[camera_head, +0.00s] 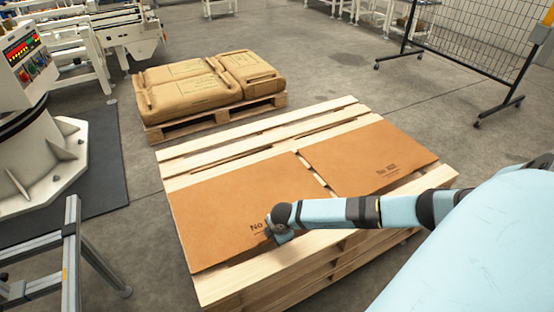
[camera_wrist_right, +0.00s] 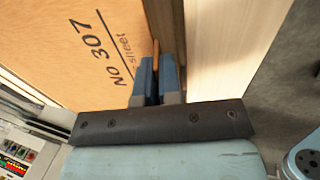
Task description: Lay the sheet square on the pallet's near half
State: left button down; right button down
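Two flat brown sheets lie on the slatted wooden pallet (camera_head: 325,103). The left, nearer sheet (camera_head: 225,200) is marked "No 307", readable on the sheet in the right wrist view (camera_wrist_right: 50,45); the other sheet (camera_head: 365,155) lies to its right with a narrow gap between. My right gripper (camera_wrist_right: 156,65) is at the near edge of the left sheet, its blue fingers close together with a thin brown sliver of sheet edge between them. In the head view my right wrist hides the fingers and part of the print. My left gripper is not in view.
A smaller pallet (camera_head: 158,134) with brown sacks (camera_head: 190,90) stands behind the wooden pallet. A grey metal frame (camera_head: 72,250) is at the left front, near a white machine base (camera_head: 55,165). A mesh barrier (camera_head: 460,40) stands at the back right. Floor is clear at right.

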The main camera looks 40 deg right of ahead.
pick_arm(q)
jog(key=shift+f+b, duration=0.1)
jog(key=shift+b, duration=0.25)
pick_arm(e)
jog(key=shift+f, duration=0.5)
jog(key=c, duration=1.2)
grip_release()
jog(key=shift+r, duration=0.1)
pick_arm(q)
jog(key=p, duration=0.2)
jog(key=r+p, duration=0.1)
jog(key=p, duration=0.1)
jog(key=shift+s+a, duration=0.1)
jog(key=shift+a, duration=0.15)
pick_arm(e)
jog(key=v, duration=1.3)
jog(key=shift+s+r, duration=0.1)
jog(key=shift+r, duration=0.2)
